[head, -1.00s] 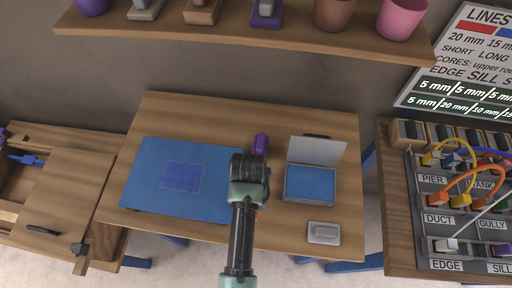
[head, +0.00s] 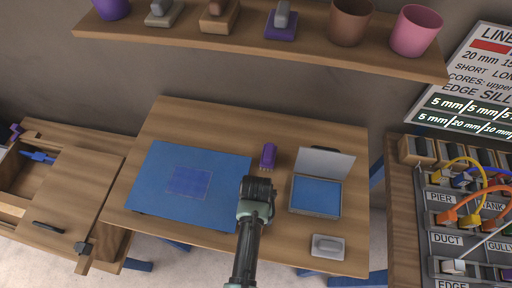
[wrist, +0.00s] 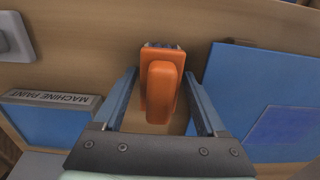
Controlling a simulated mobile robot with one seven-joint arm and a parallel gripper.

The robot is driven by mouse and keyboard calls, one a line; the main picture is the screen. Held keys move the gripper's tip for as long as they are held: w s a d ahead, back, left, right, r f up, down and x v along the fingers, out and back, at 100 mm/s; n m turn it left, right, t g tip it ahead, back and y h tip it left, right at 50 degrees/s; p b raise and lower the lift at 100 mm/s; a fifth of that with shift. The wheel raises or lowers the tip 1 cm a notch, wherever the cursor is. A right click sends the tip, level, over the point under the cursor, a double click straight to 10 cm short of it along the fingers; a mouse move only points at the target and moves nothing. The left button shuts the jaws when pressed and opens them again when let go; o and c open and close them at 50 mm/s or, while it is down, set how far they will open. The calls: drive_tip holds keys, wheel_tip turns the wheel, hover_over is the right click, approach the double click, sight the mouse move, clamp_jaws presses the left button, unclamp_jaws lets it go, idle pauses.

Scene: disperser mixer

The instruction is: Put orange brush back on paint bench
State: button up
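The orange brush (wrist: 162,85) shows in the wrist view between the two fingers of my gripper (wrist: 163,85). The fingers stand apart, with a narrow gap on each side of the brush. I cannot tell whether the brush touches the wood below it. In the head view my gripper (head: 257,186) is over the middle of the paint bench (head: 200,116), and the orange brush is hidden behind it. The bench top also shows in the wrist view (wrist: 110,50).
A purple brush (head: 268,156) lies just beyond my gripper. A blue mat (head: 165,205) is to the left. A lidded blue paint tray (head: 316,195) and a grey block (head: 327,246) are to the right. A shelf (head: 180,36) with pots hangs above.

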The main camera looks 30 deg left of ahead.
drive_tip(key=shift+o, duration=0.6)
wheel_tip(320, 180, up, 12)
drive_tip(key=shift+r, duration=0.2)
